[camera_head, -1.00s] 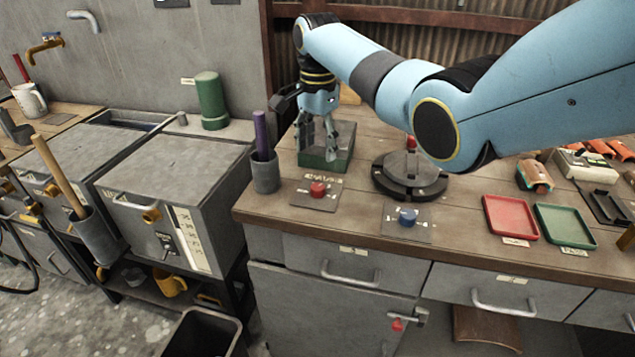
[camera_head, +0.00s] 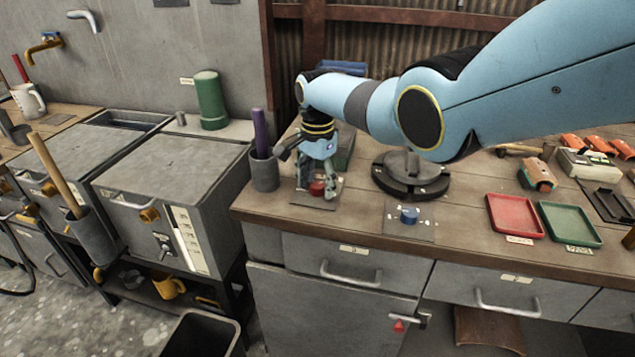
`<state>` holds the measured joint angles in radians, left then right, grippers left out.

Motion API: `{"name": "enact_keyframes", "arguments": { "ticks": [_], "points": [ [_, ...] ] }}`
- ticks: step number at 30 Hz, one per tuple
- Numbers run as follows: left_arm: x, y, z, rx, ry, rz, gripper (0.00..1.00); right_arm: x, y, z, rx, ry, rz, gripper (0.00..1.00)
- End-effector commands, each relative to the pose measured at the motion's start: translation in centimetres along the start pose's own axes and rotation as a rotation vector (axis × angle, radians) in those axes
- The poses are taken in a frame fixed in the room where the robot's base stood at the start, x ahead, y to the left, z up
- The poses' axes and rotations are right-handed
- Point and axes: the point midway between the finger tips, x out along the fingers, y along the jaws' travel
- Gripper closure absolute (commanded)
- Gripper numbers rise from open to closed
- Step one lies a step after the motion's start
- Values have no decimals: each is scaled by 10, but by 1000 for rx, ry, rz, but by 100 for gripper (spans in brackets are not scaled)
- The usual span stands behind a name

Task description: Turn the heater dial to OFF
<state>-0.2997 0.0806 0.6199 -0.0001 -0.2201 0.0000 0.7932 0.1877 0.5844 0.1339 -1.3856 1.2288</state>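A red dial (camera_head: 317,188) sits on a small grey plate (camera_head: 303,200) near the left front of the wooden bench. My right gripper (camera_head: 317,190) points down over it, its fingers apart on either side of the red dial. I cannot tell whether the fingers touch it. The gripper partly hides the dial and its plate, and I cannot read its markings. A blue dial (camera_head: 409,215) on a similar plate (camera_head: 397,231) stands to the right, clear of the gripper. I cannot tell from the labels which dial is the heater's. My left gripper is not in view.
A grey cup (camera_head: 265,174) with a purple-handled tool stands just left of the gripper. A green-sided block (camera_head: 344,158) is behind it, and a dark round base (camera_head: 410,180) to the right. Red (camera_head: 514,215) and green (camera_head: 570,222) trays lie further right.

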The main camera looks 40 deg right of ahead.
Motion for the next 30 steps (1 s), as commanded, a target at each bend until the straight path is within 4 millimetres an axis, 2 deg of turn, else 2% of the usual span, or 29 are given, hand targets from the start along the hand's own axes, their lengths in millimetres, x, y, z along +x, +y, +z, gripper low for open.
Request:
{"name": "enact_keyframes", "arguments": {
  "ticks": [2, 12, 23, 30],
  "points": [
    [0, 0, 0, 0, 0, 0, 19, 0, 0, 0, 0, 0, 0, 53],
    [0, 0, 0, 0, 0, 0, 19, 0, 0, 0, 0, 0, 0, 98],
    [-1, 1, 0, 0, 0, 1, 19, 0, 0, 0, -58, 0, 0, 99],
    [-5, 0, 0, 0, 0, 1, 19, 0, 0, 0, -217, 0, 0, 99]
  ]
}}
